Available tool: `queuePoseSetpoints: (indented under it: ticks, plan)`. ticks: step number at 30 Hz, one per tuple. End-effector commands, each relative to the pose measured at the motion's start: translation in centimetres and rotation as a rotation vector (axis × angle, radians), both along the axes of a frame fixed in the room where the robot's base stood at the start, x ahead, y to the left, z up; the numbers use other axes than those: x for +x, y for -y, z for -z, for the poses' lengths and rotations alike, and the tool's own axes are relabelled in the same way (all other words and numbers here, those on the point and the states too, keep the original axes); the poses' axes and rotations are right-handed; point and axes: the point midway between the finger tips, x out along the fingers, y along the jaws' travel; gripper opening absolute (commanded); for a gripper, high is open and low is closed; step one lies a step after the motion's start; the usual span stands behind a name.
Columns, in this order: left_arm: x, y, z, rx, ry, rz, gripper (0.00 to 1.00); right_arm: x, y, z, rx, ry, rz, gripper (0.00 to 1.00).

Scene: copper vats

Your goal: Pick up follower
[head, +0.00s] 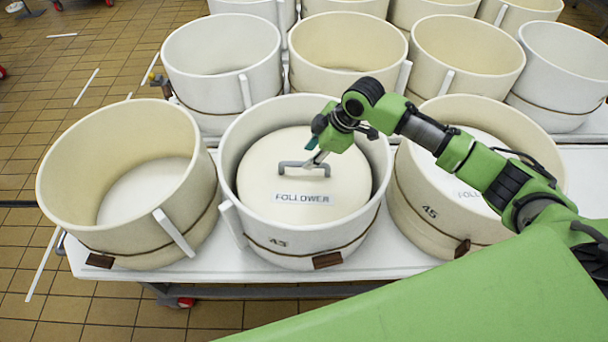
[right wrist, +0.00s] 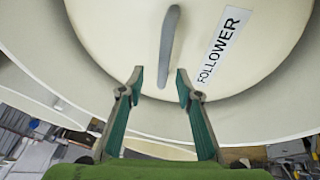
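The follower (head: 262,188) is a cream round disc labelled FOLLOWER, lying inside the middle front vat (head: 300,240), which is marked 43. A grey bar handle (head: 290,165) stands on its top. My right gripper (head: 317,160) is over the follower at the right end of the handle. In the right wrist view my right gripper (right wrist: 159,75) is open, its two green fingers apart. The near end of the handle (right wrist: 169,45) shows between the fingertips; I cannot tell whether they touch it. The follower (right wrist: 120,25) also fills the top there. My left gripper is not in view.
An open vat (head: 110,225) stands left of the middle one, and the right vat (head: 425,205), marked 45, holds another labelled disc (head: 462,178). All three stand on a white table (head: 215,262). More vats stand close behind. Tiled floor lies at left.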

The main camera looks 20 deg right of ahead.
Motion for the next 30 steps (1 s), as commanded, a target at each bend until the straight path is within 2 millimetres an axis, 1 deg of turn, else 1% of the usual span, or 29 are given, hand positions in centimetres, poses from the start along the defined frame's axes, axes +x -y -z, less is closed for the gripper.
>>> queuePoseSetpoints:
  ticks: [5, 11, 12, 15, 18, 23, 24, 25, 26, 27, 30]
  plan:
    - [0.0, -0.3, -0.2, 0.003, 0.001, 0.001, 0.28, 0.2, -0.3, 1.1, -0.001, -0.001, -0.001, 0.32]
    - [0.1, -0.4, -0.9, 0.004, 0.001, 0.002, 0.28, 0.4, -1.0, 3.9, -0.002, -0.004, 0.0, 0.32]
    - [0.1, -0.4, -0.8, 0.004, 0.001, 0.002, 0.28, 0.7, -1.3, 4.4, 0.0, -0.002, -0.001, 0.32]
    - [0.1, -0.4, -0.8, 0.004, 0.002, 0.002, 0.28, 1.0, -1.5, 5.3, -0.001, -0.001, 0.0, 0.32]
    - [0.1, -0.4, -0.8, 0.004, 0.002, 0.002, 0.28, 1.1, -1.6, 5.7, -0.001, 0.0, -0.001, 0.32]
    - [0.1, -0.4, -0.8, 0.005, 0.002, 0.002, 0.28, 1.1, -1.6, 5.7, -0.002, 0.001, -0.001, 0.32]
    - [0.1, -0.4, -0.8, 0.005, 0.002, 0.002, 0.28, 1.1, -1.6, 5.7, -0.002, 0.001, -0.001, 0.26]
    - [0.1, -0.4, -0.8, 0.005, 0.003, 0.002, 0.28, 1.1, -1.6, 5.7, -0.002, 0.001, -0.001, 0.19]
    - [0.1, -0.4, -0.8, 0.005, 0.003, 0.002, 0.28, 1.1, -1.6, 5.7, -0.002, 0.001, -0.001, 0.11]
    - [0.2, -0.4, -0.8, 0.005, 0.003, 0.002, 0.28, 1.1, -1.6, 5.7, -0.002, 0.001, -0.001, 0.01]
    - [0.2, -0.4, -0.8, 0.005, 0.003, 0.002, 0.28, 1.1, -1.6, 5.7, -0.002, 0.0, -0.002, 0.0]
